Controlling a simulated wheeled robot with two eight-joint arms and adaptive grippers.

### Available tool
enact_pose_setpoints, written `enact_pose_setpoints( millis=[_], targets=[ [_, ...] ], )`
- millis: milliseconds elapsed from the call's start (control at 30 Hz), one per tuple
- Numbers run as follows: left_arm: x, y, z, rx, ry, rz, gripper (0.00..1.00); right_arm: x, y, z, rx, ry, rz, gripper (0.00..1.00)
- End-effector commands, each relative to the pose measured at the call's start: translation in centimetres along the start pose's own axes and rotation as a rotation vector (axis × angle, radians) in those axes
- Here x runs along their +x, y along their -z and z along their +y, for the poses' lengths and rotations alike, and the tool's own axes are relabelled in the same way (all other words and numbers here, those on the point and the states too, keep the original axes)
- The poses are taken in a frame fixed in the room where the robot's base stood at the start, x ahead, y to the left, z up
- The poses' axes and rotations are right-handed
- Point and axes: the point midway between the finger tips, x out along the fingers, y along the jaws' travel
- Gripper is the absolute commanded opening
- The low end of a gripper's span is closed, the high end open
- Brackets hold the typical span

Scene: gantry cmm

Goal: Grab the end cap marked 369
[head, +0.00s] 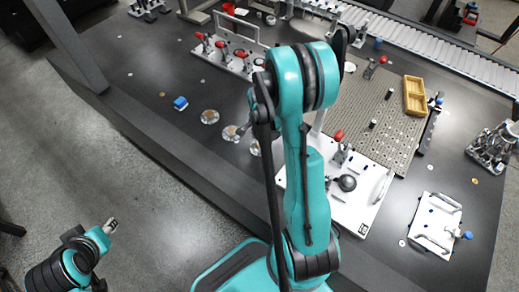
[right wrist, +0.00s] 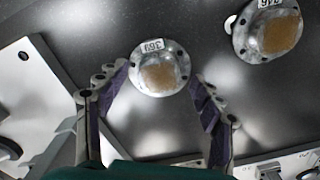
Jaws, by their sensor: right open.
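The end cap marked 369 (right wrist: 158,70) is a round silver disc with a tan centre and a white label, lying on the dark table in the right wrist view. My right gripper (right wrist: 162,98) is open, its two purple-padded fingers apart on either side of the cap's lower edge; contact cannot be told. A second end cap (right wrist: 268,32), its label partly legible, lies to the upper right. In the head view several discs (head: 209,117) lie in a row; which is 369 cannot be read. My right gripper is hidden there behind my arm. My left gripper (head: 111,226) is off the table, small, jaw state unclear.
A blue block (head: 180,103) lies left of the discs. A fixture with red clamps (head: 232,62) stands behind them. A perforated plate (head: 370,110) and a white fixture plate (head: 352,205) are to the right. The table left of the discs is mostly clear.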

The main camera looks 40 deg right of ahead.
Motion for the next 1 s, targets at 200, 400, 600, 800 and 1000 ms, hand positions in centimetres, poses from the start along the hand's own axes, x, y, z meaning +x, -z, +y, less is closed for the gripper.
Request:
enact_pose_setpoints(
  millis=[200, 400, 600, 800, 1000],
  targets=[
    [0.0, 0.0, 0.0, 0.000, 0.000, 0.000, 0.40, 0.1, 0.0, 0.0, -0.001, 0.000, 0.000, 0.67],
    [0.0, 0.0, 0.0, 0.000, 0.000, 0.000, 0.40, 0.1, 0.0, 0.0, -0.001, 0.000, 0.000, 0.14],
    [0.0, 0.0, 0.0, 0.000, 0.000, 0.000, 0.40, 0.1, 0.0, 0.0, -0.001, 0.000, 0.000, 0.06],
    [-0.4, 0.3, 0.0, 0.000, 0.000, 0.000, 0.40, -0.9, 0.0, 0.0, -0.001, 0.000, 0.000, 0.06],
    [-2.0, 1.5, 0.0, 0.000, 0.000, 0.000, 0.40, -5.0, 0.0, 0.1, -0.001, 0.000, 0.000, 0.06]
  ],
)
